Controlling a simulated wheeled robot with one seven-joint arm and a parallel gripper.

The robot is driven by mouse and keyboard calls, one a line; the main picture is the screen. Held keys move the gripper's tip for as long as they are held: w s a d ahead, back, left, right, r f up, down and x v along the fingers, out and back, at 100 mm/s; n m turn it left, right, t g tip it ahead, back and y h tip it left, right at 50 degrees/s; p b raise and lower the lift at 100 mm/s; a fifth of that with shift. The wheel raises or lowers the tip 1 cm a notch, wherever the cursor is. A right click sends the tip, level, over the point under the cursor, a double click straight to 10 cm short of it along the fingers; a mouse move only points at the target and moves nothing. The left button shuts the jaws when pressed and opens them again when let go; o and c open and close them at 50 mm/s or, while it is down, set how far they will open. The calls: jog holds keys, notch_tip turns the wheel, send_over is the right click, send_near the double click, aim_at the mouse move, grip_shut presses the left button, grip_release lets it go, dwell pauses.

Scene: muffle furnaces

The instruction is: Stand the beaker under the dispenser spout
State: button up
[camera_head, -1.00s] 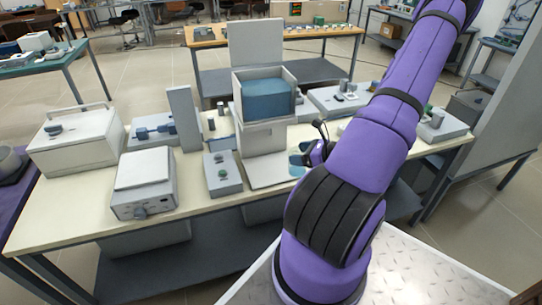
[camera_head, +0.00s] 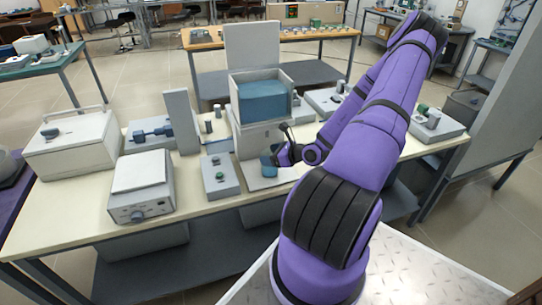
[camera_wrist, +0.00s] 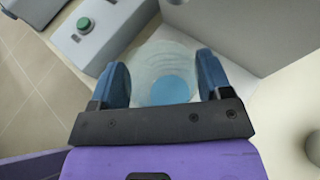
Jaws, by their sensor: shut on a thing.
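The dispenser (camera_head: 262,141) is a pale grey box unit with an open top tank of blue liquid (camera_head: 263,101). Its flat base plate (camera_head: 258,183) sticks out toward me on the bench. My gripper (camera_wrist: 164,83) is shut on the beaker (camera_wrist: 162,62), a clear vessel with a blue patch inside, between two blue fingers. In the head view the beaker (camera_head: 268,165) is at the front of the dispenser, over the base plate. I cannot tell whether it touches the plate. The spout itself is not clearly visible.
Further left are a grey box with a knob (camera_head: 140,188) and a larger white case (camera_head: 73,146).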

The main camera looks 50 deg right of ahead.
jog(key=shift+f, duration=0.25)
jog(key=o, duration=1.1)
jog(key=shift+r, duration=0.1)
